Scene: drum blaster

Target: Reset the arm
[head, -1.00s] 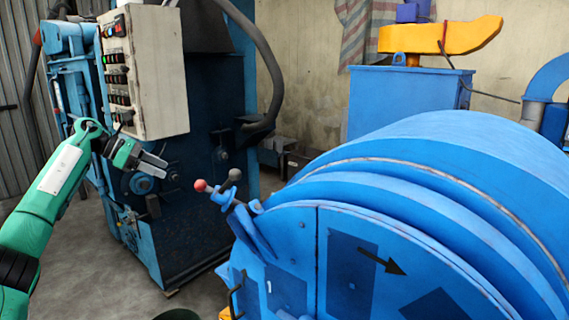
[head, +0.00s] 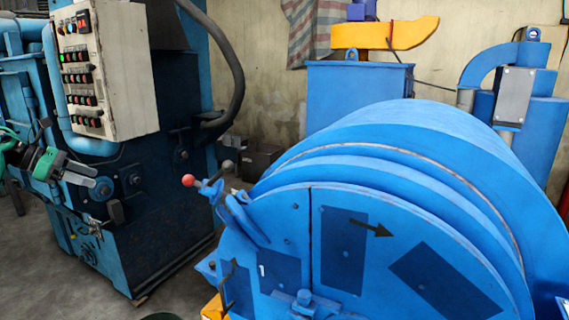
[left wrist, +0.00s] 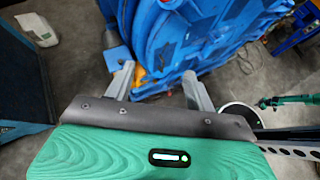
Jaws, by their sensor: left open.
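My left gripper (head: 90,177) is at the left of the head view, in front of the dark blue machine and below its control panel. Its arm is green, and most of it is outside the frame. In the left wrist view the two grey fingers (left wrist: 159,82) stand wide apart with nothing between them. The blue drum machine (head: 400,165) fills the right of the head view, apart from the left gripper. A green arm part (left wrist: 290,100), seemingly my right arm, shows small at the right of the left wrist view; its jaws cannot be made out.
A control panel (head: 103,65) with buttons is on the dark blue machine (head: 175,130) at left. A lever with a red knob (head: 187,180) sticks out from the drum's left side. A yellow part (head: 385,34) tops a blue box behind. Grey floor (head: 185,285) shows between the machines.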

